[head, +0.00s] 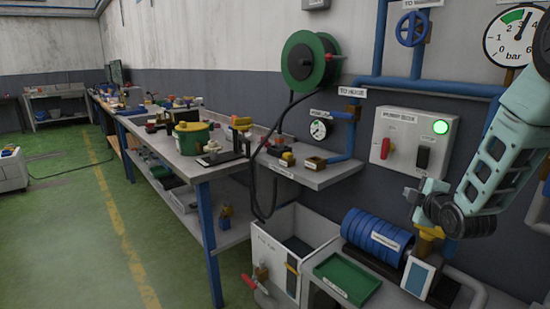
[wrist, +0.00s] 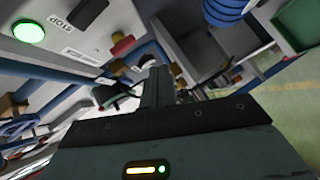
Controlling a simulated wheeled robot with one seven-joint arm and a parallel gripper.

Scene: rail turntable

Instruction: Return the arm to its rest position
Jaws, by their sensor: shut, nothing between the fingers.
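My arm (head: 505,140) reaches in from the right edge of the head view, bent at a dark joint, in front of the grey wall. My gripper (head: 424,193) is at its end, just below the control box and above the right part of the bench. In the wrist view my gripper (wrist: 157,88) shows as two dark fingers close together, shut and empty. The picture there is tilted.
The control box (head: 413,141) with a lit green lamp, red handle and black switch is close to my gripper. A blue ribbed cylinder (head: 370,236), a green tray (head: 347,279) and a grey bin (head: 270,262) are below. Green floor (head: 75,220) is open at left.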

